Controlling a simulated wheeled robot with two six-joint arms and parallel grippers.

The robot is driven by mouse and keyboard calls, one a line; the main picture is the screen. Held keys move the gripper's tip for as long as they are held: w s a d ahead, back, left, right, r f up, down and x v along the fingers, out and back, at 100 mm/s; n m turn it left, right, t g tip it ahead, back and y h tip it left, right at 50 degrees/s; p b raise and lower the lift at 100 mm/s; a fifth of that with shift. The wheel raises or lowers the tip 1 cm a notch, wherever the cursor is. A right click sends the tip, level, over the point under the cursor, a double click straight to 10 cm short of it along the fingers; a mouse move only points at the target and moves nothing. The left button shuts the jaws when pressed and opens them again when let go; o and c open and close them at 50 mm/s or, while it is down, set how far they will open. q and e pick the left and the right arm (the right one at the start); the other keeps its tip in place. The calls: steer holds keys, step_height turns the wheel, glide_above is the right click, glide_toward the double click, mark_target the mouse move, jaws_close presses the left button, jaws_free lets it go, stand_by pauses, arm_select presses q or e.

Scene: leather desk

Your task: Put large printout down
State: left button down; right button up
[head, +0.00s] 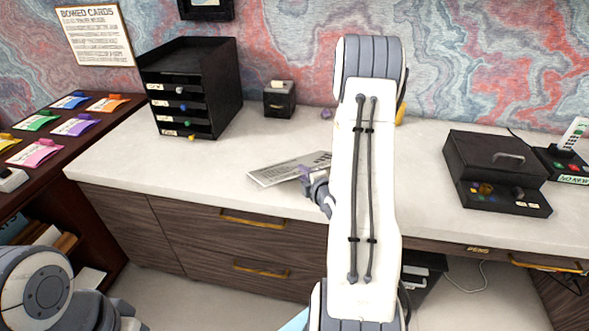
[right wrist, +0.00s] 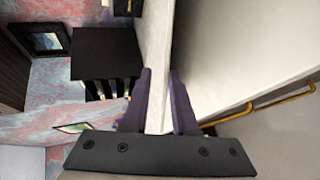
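The large printout (head: 286,172) is a whitish sheet with dark print, slanting over the white counter in the head view. It is at or just above the counter top; I cannot tell if it touches. My right gripper (head: 306,172) is at its front right edge, with my right arm hiding what lies beyond its right end. In the right wrist view the purple fingers (right wrist: 160,85) stand close together, with a pale strip between them that appears to be the printout's edge. My left gripper is out of view; only part of my left arm shows at lower left.
The white counter (head: 150,152) is clear left of the printout. A black drawer organizer (head: 190,85) and a small black box (head: 279,99) stand at the back. A black case (head: 495,165) stands at right. Colored cards (head: 77,126) lie on the dark left shelf.

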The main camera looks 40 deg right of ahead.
step_height(320, 180, up, 7)
steer(key=s+p, duration=0.2)
steer(key=p, duration=0.4)
steer(key=w+a+r+m+g+y, duration=0.1)
steer(key=a+g+y, duration=0.15)
steer(key=a, duration=0.85)
steer(key=w+a+r+m+g+y, duration=0.1)
steer(key=a+m+g+y, duration=0.15)
steer(key=a, duration=0.75)
steer(key=s+a+r+m+g, duration=0.1)
steer(key=s+a+r+g, duration=0.15)
steer(key=s+a, duration=0.45)
steer(key=s+a+r+m+g, duration=0.1)
steer(key=s+a+m+g, duration=0.15)
steer(key=s+a, duration=0.5)
steer(key=s+a+r+g, duration=0.2)
steer(key=s+r+g, duration=0.1)
steer(key=s, duration=0.7)
steer(key=shift+s+a, duration=0.15)
steer(key=shift+a, duration=0.15)
